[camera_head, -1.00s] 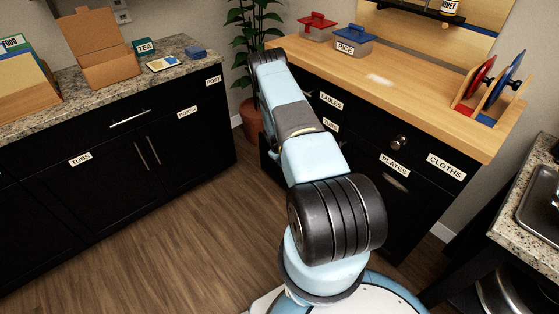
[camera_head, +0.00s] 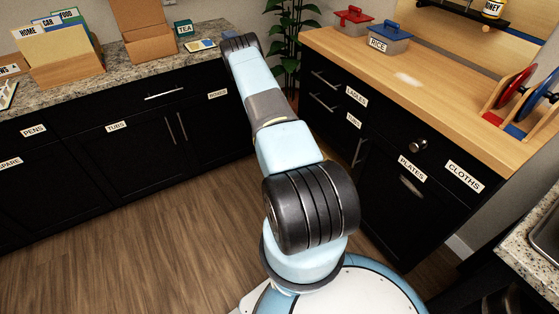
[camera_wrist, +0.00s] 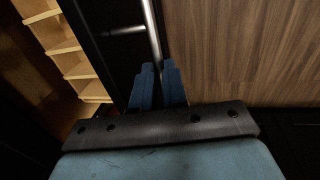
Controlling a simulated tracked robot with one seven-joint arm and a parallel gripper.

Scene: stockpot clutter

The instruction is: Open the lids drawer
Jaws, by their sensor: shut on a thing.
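In the wrist view my gripper (camera_wrist: 158,67) has its two blue fingers closed on a metal bar handle (camera_wrist: 152,30). The handle is fixed to a black front panel (camera_wrist: 112,62). Beside that panel, at the left, pale wooden dividers or shelves (camera_wrist: 65,45) show, so the unit there appears to stand open. In the head view my arm hides the gripper and the held handle. Drawers with bar handles stand under the wooden counter, one labelled LADLES (camera_head: 356,96). The label below it (camera_head: 354,121) is too small to read surely.
The wooden counter (camera_head: 440,100) carries a red-lidded box (camera_head: 353,20), a blue-lidded RICE box (camera_head: 383,38) and a plate rack at the right. A granite counter (camera_head: 75,88) over black cabinets stands at the left. The wood floor (camera_head: 130,240) between them is clear.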

